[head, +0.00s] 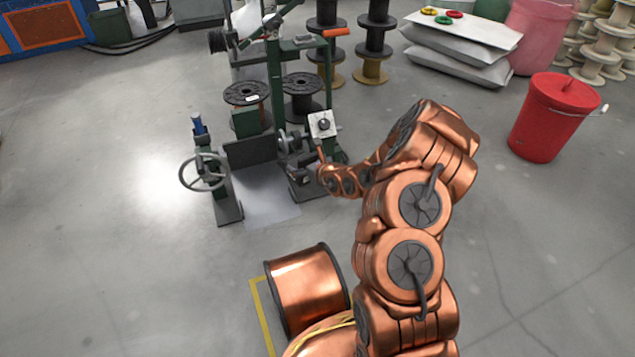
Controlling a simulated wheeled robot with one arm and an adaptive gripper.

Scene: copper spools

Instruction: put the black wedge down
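My gripper (302,174) is at the end of the arm, near the middle of the head view, in front of a dark green machine. Its small dark parts blend with the dark machine parts behind, so I cannot tell whether its fingers are open or shut. I cannot make out a black wedge for certain. Any wedge at the gripper is too small or too hidden to tell apart.
The green machine (275,80) with black reels and a handwheel (204,172) stands at centre left. A copper spool (305,287) lies at the bottom, by a yellow floor line. A red bucket (548,125) stands right. Floor is clear at far left and lower right.

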